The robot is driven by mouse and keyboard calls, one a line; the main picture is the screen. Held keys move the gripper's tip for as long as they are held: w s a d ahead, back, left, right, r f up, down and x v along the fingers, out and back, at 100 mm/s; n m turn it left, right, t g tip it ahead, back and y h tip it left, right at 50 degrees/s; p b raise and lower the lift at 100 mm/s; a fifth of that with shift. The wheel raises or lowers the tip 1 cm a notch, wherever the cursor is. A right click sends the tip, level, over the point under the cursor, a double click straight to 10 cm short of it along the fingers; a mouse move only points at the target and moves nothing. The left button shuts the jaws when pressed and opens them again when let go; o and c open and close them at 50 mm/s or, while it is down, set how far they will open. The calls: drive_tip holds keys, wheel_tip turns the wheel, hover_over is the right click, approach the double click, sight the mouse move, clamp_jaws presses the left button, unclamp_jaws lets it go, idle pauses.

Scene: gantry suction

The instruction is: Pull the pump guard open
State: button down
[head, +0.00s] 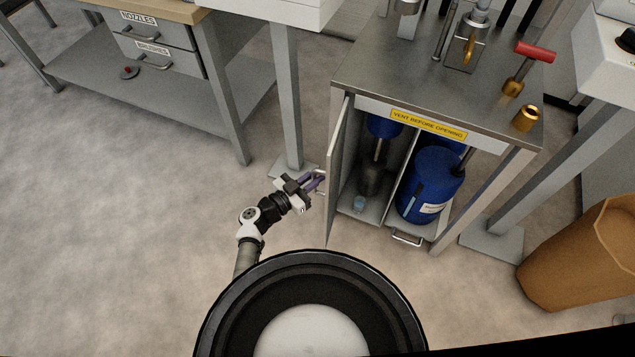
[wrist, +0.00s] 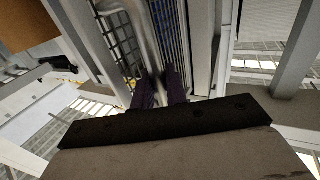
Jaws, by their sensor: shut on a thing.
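The pump guard (head: 337,165) appears to be the hinged door panel at the left front of the steel cabinet (head: 372,82). It stands swung out from the front, seen nearly edge-on. My gripper (head: 314,183) is at the outer face of this panel, its purple fingers shut on the bar handle (head: 320,173). In the wrist view, the handle (wrist: 147,42) runs down between my fingertips (wrist: 160,88), with a dark mesh (wrist: 122,45) beside it. Inside the cabinet, a blue tank (head: 431,185) stands in the right bay and a blue-topped pump unit (head: 383,125) in the left bay.
A low pull handle (head: 407,240) sticks out at the cabinet's bottom front. A metal leg (head: 288,105) with a foot plate stands behind the gripper. A workbench (head: 150,85) is at the left and a brown bin (head: 585,255) at the right. Floor left of the panel is clear.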

drive_tip(key=shift+w+a, duration=0.1)
drive_tip(key=shift+a, duration=0.05)
idle(0.3)
drive_tip(key=c, duration=1.5)
unclamp_jaws()
drive_tip(key=shift+a, duration=0.15)
drive_tip(key=b+v, duration=0.3)
drive_tip(key=v, duration=1)
drive_tip(key=shift+a, duration=0.25)
